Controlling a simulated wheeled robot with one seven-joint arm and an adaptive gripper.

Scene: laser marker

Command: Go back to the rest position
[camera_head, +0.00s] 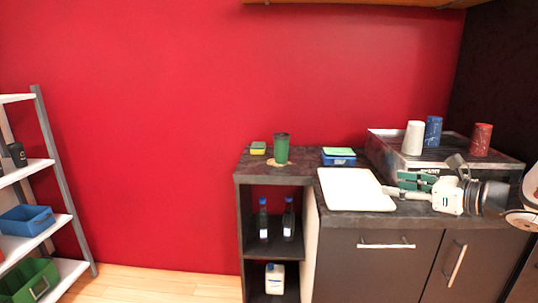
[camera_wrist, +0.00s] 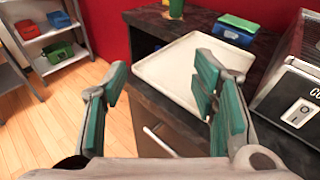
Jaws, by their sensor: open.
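My gripper (camera_head: 412,186) is at the right in the head view, over the right part of the counter beside the white tray (camera_head: 352,190). In the wrist view my gripper (camera_wrist: 160,88) has its two green-padded fingers wide apart with nothing between them. The white tray (camera_wrist: 180,75) lies on the counter past the fingers in that view. The right finger covers part of the tray. The rest position itself is not marked in either view.
A coffee machine (camera_head: 440,150) with several cups on top stands behind my gripper. A green cup (camera_head: 282,149), a sponge (camera_head: 258,148) and a blue box (camera_head: 338,158) stand on the counter. Bottles fill the shelves below. A rack (camera_head: 48,160) stands left; the floor between is clear.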

